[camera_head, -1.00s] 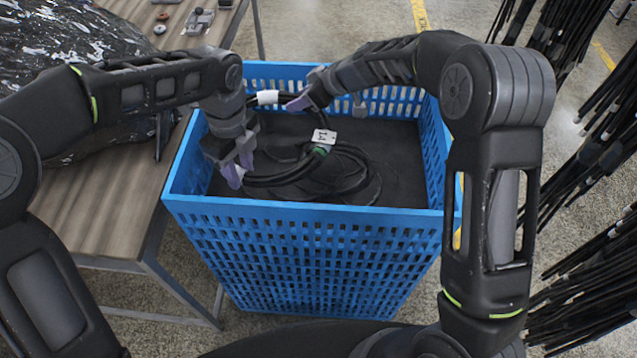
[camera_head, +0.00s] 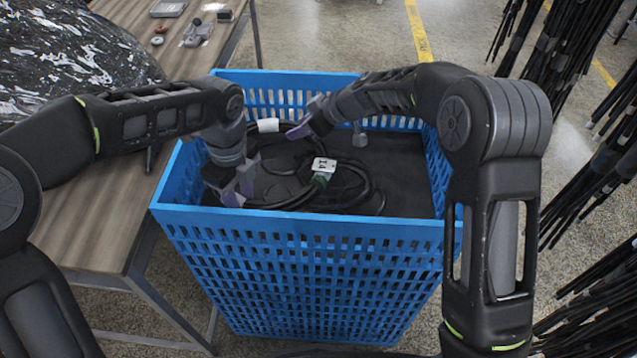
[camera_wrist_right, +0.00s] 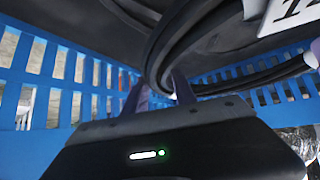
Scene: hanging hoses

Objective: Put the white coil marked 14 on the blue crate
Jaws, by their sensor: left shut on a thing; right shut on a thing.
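The coil (camera_head: 352,178) is a black hose with a white tag (camera_head: 323,165) reading 14 and a green piece beside it. It is inside the blue crate (camera_head: 300,217), low near the dark bottom; I cannot tell whether it rests there. My left gripper (camera_head: 238,190) is shut on the coil's near left side. My right gripper (camera_head: 298,130) is shut on the coil's far side, close to a white band (camera_head: 268,125). In the right wrist view the black hose (camera_wrist_right: 165,50) passes between the fingers (camera_wrist_right: 158,92), and part of the tag (camera_wrist_right: 288,15) shows.
A wooden table (camera_head: 110,210) stands left of the crate, with a speckled black bag (camera_head: 70,60) and small parts on it. Black hoses (camera_head: 590,200) hang at the right. The right part of the crate bottom (camera_head: 400,165) is clear.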

